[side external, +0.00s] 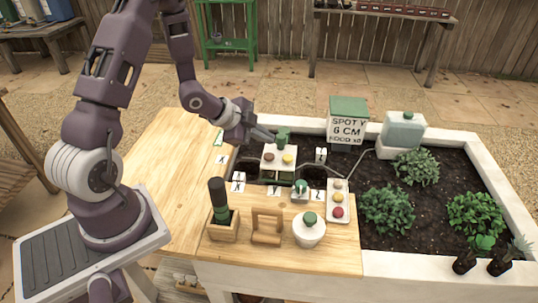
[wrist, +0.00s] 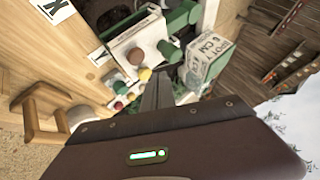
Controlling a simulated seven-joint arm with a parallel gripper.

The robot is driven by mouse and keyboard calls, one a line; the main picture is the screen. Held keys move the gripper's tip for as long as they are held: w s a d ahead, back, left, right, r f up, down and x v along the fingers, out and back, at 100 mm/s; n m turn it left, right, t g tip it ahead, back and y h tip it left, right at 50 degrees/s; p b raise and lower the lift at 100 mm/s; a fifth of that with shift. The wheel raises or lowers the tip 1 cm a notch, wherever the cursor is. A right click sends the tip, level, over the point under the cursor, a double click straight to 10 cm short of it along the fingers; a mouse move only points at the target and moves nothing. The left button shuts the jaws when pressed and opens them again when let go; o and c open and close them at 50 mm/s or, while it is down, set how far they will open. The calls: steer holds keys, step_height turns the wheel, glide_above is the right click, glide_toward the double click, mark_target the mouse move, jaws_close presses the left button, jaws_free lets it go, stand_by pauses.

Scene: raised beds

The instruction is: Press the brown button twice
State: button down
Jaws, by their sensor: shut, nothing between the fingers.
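A white box (side external: 279,168) stands at the back edge of the wooden table. On its top are a brown button (side external: 268,156) and a yellow button (side external: 288,158) side by side, with a green part (side external: 283,136) behind them. In the wrist view the brown button (wrist: 136,56) and the yellow button (wrist: 145,74) are both uncovered. My gripper (side external: 269,136) is shut and empty, above and behind the brown button, close to the green part. In the wrist view its fingers (wrist: 157,90) look apart from the brown button.
A white panel (side external: 346,214) with several buttons lies to the right. A wooden holder (side external: 224,231), a wooden frame (side external: 266,228) and a white jar (side external: 309,233) stand at the front. Letter cards lie around the box. A lettered box (side external: 347,122) and plants are beyond.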

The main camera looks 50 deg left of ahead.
mark_target(266, 156)
steer(key=shift+f, duration=1.3)
stand_by(1.0)
steer(key=shift+f, duration=0.4)
steer(key=shift+f, duration=0.6)
stand_by(0.5)
steer(key=shift+r, duration=1)
steer(key=shift+r, duration=2.55)
